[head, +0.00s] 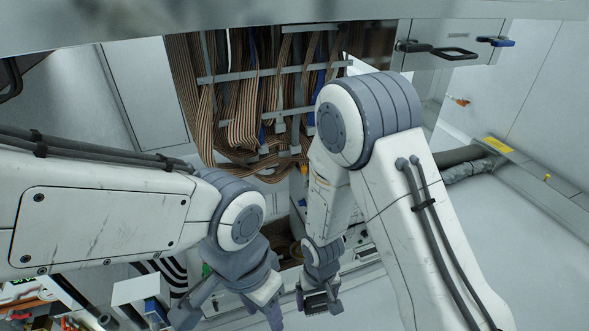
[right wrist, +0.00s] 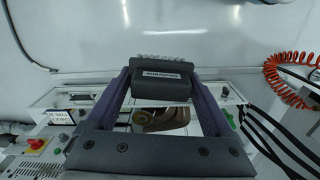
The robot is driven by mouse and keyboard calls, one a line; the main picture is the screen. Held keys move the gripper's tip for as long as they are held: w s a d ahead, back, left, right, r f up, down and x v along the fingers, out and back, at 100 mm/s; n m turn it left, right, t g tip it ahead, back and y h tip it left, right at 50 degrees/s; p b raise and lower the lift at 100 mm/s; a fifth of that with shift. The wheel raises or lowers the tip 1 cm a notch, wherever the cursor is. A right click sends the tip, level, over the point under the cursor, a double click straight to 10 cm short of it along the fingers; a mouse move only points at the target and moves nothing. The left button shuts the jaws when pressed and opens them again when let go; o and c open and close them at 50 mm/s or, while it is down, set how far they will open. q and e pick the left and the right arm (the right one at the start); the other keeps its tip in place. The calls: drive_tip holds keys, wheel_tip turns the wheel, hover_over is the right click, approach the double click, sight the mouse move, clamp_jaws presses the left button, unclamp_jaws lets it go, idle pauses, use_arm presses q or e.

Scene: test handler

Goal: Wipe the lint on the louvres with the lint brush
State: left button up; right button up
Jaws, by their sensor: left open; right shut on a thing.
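The lint brush (right wrist: 162,82) is a dark block with a white label and a row of pale bristles along its far edge. In the right wrist view it sits between the two purple fingers of my right gripper (right wrist: 160,88), which is shut on it. In the head view my right gripper (head: 319,298) hangs low near the centre, and the brush is too small to make out. My left gripper (head: 230,310) is open and empty at the bottom, left of the right one. I cannot clearly make out the louvres or any lint in either view.
A white panel (right wrist: 165,30) fills the upper right wrist view. Below it are a red button (right wrist: 37,144) and a coiled orange hose (right wrist: 290,75). Striped ribbon cables (head: 245,100) hang behind my arms in the head view. A black handle (head: 455,53) is at upper right.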

drive_tip(key=w+d+r+m+p, duration=0.1)
drive_tip(key=d+r+p, duration=0.3)
drive_tip(key=r+p, duration=0.5)
drive_tip(key=w+d+r+p, duration=0.3)
drive_tip(key=r+p, duration=0.6)
drive_tip(key=r, duration=0.4)
drive_tip(key=w+d+r+m+p, duration=0.1)
drive_tip(key=w+d+r+p, duration=0.1)
drive_tip(key=d+r+p, duration=0.4)
wheel_tip(320, 180, up, 5)
drive_tip(key=p, duration=0.3)
drive_tip(key=shift+m, duration=0.3)
drive_tip(key=shift+d+f, duration=0.1)
drive_tip(key=shift+d, duration=0.1)
